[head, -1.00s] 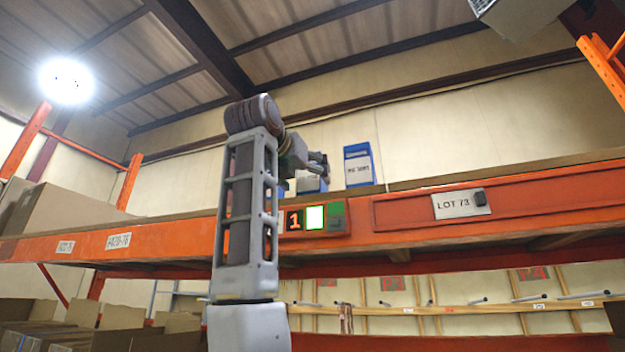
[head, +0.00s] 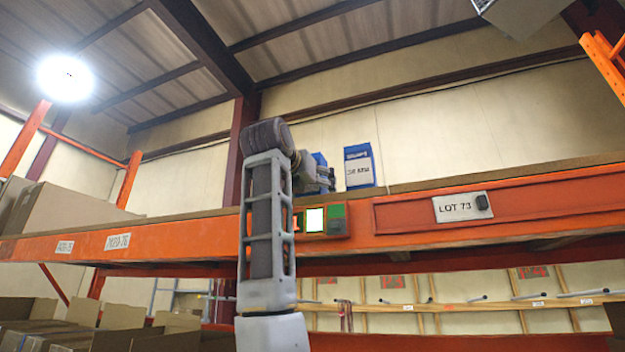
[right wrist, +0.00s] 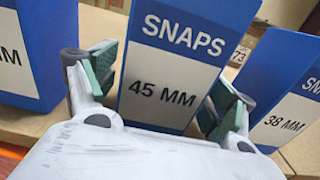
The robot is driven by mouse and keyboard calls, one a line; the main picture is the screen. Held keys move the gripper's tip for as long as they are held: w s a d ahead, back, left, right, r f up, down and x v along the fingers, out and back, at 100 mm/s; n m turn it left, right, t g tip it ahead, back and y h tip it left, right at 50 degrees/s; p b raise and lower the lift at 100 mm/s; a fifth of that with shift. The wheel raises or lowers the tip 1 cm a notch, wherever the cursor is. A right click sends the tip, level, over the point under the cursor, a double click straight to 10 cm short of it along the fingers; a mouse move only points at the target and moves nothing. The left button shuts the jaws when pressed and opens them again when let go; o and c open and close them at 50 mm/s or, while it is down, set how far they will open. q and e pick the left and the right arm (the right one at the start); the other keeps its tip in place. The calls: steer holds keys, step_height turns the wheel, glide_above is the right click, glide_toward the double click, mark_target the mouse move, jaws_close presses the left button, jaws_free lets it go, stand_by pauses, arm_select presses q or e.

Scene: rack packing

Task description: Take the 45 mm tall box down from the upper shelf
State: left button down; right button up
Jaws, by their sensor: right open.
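The 45 mm box (right wrist: 178,62), blue with a white label reading SNAPS 45 MM, stands upright in the right wrist view. My right gripper (right wrist: 166,88) is open, with one green-padded finger on each side of this box. I cannot tell whether the pads touch it. In the head view my right gripper (head: 326,182) is at the upper shelf (head: 550,215), and a bit of blue box (head: 320,159) shows behind it. My left gripper is not in view.
The blue and white 38 mm box (right wrist: 285,95) stands close on the right, also in the head view (head: 359,166). Another blue box (right wrist: 25,60) stands on the left. Cartons (head: 65,210) stand farther left.

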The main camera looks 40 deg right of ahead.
stand_by(0.5)
steer(key=c, duration=1.3)
steer(key=shift+w+r, duration=0.1)
steer(key=shift+r, duration=0.15)
steer(key=shift+r, duration=1.55)
steer(key=shift+b+v, duration=1.2)
steer(key=shift+v, duration=7.8)
